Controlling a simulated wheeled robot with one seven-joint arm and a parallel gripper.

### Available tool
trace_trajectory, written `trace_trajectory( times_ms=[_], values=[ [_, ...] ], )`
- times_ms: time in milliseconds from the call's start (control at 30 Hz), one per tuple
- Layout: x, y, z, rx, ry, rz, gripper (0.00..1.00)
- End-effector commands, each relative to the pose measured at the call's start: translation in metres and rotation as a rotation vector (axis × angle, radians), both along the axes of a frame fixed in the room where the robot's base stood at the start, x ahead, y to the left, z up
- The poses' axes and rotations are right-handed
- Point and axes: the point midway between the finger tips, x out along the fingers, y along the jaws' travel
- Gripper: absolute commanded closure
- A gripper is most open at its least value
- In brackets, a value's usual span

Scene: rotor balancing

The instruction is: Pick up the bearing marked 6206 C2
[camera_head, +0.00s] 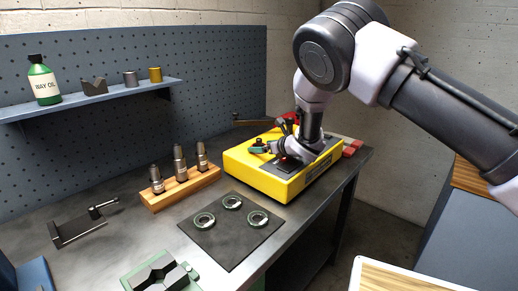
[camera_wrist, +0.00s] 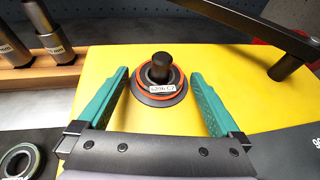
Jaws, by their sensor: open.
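The bearing marked 6206 C2 (camera_wrist: 160,90) sits around a short dark post on the yellow block (camera_wrist: 220,60), with a reddish-orange ring and a white label facing my wrist camera. My gripper (camera_wrist: 160,88) is open, with one green finger on each side of the bearing in the wrist view. Whether the fingers touch it I cannot tell. In the head view my gripper (camera_head: 260,147) is low over the left end of the yellow block (camera_head: 285,188), and the bearing is hard to make out there.
Three other bearings (camera_head: 231,202) lie on a dark mat (camera_head: 207,247) in front of the block. A wooden rack (camera_head: 181,192) with three metal spindles stands to the left. A dark bar (camera_wrist: 240,22) crosses the upper right of the wrist view. A green V-block fixture (camera_head: 160,274) is at the front.

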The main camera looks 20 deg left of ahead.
Motion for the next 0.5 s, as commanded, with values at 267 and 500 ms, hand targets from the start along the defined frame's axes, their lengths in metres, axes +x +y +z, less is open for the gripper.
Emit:
trace_trajectory(
  times_ms=[267,500],
  values=[
    [0.0008,0.0012,-0.0009,-0.001,0.001,-0.001,0.11],
    [0.0009,0.0014,-0.0002,0.001,0.000,-0.001,0.92]
  ],
)
